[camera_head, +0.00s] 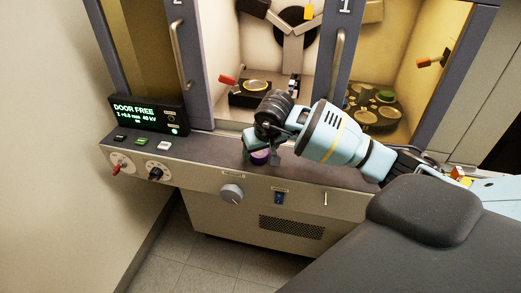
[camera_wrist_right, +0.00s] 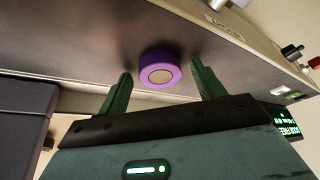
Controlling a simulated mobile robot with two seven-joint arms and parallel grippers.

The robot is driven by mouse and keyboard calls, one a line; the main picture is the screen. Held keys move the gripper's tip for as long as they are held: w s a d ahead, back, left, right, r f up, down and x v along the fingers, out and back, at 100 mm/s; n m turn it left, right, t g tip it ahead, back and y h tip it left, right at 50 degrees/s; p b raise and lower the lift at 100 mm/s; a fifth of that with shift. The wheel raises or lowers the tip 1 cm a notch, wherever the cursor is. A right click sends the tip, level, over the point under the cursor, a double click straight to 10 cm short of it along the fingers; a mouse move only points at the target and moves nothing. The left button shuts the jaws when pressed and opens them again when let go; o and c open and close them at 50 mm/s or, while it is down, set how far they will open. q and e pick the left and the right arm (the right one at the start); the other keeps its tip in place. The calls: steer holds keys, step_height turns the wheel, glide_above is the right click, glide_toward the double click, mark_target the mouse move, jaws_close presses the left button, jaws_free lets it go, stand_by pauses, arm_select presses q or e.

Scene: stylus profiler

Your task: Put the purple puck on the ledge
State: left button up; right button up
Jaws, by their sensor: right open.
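The purple puck (camera_head: 260,157) rests on the grey ledge (camera_head: 325,172) along the front of the machine, partly hidden by my right gripper (camera_head: 259,148). In the right wrist view the puck (camera_wrist_right: 159,75) is a short purple disc with a tan round centre, standing on the ledge surface (camera_wrist_right: 60,45). My right gripper's two green fingers (camera_wrist_right: 161,72) are open, one on each side of the puck, with a visible gap to it on both sides. My left gripper is not in view.
A display reading DOOR FREE (camera_head: 148,114) stands at the ledge's left end, near several buttons and knobs. Behind the ledge, the open middle bay holds a dark stage (camera_head: 248,98) with a red-tipped lever. The right bay holds a dark holder (camera_head: 377,115). A vertical door handle (camera_head: 337,68) is close behind my gripper.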

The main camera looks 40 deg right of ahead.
steer(key=shift+r, duration=0.1)
steer(key=shift+r, duration=0.3)
steer(key=d+v, duration=0.1)
steer(key=v, duration=1)
steer(key=shift+s+a+r+p, duration=0.2)
steer(key=shift+a+r+p, duration=0.1)
steer(key=shift+a, duration=0.2)
steer(key=shift+f, duration=0.1)
